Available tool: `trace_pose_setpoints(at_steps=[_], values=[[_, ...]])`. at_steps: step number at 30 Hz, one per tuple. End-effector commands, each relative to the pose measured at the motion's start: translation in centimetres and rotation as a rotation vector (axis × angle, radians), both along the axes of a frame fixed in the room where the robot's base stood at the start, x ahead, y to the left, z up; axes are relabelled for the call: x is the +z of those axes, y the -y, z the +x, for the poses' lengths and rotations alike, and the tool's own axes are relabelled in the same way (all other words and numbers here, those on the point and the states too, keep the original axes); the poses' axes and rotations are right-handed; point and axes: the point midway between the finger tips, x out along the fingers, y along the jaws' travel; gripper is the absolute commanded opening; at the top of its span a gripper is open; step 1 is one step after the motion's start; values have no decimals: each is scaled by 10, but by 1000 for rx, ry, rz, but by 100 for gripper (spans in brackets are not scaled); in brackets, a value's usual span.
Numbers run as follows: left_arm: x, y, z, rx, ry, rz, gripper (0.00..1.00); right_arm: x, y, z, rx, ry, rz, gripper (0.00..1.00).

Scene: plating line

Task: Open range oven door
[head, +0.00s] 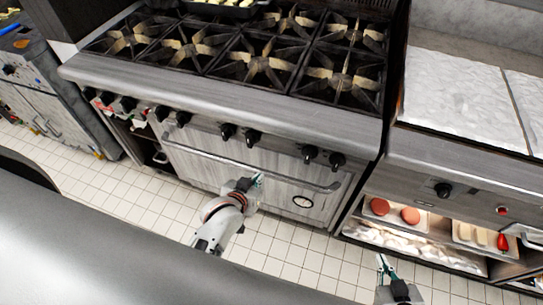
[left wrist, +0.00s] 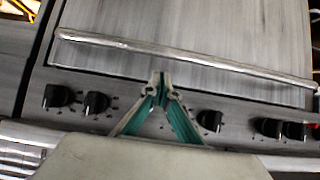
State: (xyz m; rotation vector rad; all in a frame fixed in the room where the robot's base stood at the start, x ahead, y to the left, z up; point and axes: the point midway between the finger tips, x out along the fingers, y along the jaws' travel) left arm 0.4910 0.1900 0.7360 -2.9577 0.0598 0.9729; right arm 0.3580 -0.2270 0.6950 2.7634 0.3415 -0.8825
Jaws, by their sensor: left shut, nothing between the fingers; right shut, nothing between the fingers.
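The range oven door (head: 222,166) is a closed grey metal panel below the burners, with a round dial at its lower right. Its long bar handle (head: 290,179) runs across the upper part of the door. In the left wrist view the handle (left wrist: 190,60) crosses above my fingertips, with the door panel (left wrist: 180,25) behind it. My left gripper (head: 257,179) is shut and empty, in front of the door close to the handle; I cannot tell if it touches. Its fingertips (left wrist: 159,77) meet in the left wrist view. My right gripper (head: 382,262) is shut and empty at the lower right, away from the door.
Black knobs (head: 252,136) line the range front above the handle. Burner grates (head: 262,65) and a pan (head: 225,8) are on top. At right, a griddle counter (head: 462,95) stands over shelves with trays of food (head: 395,211). Tiled floor (head: 105,190) is clear before the oven.

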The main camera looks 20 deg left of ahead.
Motion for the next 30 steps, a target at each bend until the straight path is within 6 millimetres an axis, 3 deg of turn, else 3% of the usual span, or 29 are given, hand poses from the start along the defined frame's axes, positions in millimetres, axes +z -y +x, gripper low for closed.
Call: trace_pose_setpoints(at_steps=[5, 21, 30], values=[[3, 3, 6, 12, -13, -13, 0, -1, -1, -7, -7, -19, 8, 0], [-44, 5, 69, 11, -13, -11, 0, -1, -7, -7, -4, -19, 15, 0], [-55, 6, 83, 11, -11, -13, 0, 0, -2, -6, -6, -18, 7, 0]])
